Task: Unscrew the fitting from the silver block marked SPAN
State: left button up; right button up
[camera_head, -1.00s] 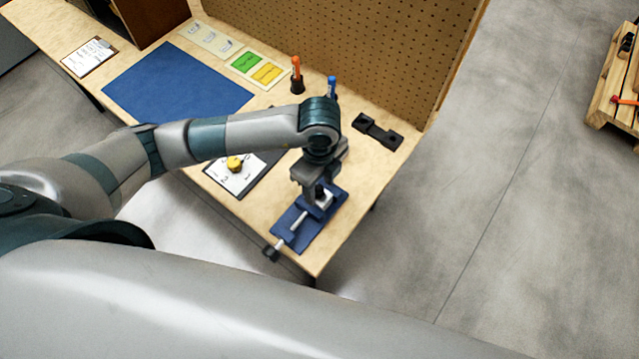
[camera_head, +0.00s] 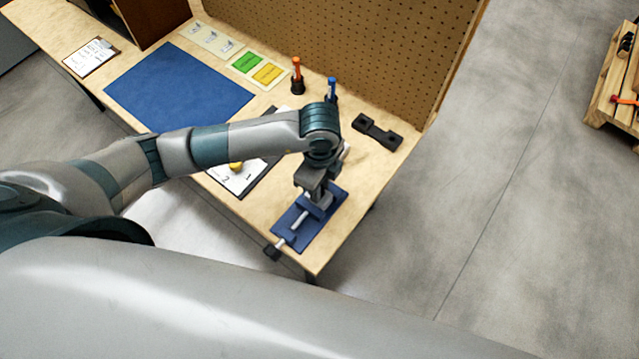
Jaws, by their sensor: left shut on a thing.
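My left gripper (camera_head: 314,196) points down over the blue vise (camera_head: 325,228) at the near right corner of the table. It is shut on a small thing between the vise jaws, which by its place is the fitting. The fitting and the silver block are hidden under the gripper and wrist, and I cannot read any SPAN mark. The vise screw and its dark handle (camera_head: 272,252) point toward the table's front edge. My right gripper is not in view.
A board with white cards and a yellow piece (camera_head: 236,167) lies left of the vise. A black bracket (camera_head: 377,131), an orange tool (camera_head: 297,75) and a blue tool (camera_head: 332,88) stand behind. A blue mat (camera_head: 178,88) is at left; a pegboard (camera_head: 370,45) closes the back.

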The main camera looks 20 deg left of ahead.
pick_arm(q)
jog(key=shift+r+n+p, duration=0.15)
jog(key=shift+n+p, duration=0.3)
jog(key=shift+n, duration=0.65)
jog(key=shift+n+p, duration=0.85)
jog(key=shift+n, duration=0.05)
jog(key=shift+n+p, duration=0.5)
jog(key=shift+n, duration=0.3)
jog(key=shift+w, duration=0.1)
jog(key=shift+r, duration=0.1)
jog(key=shift+r+p, duration=2.15)
jog(key=shift+r, duration=0.1)
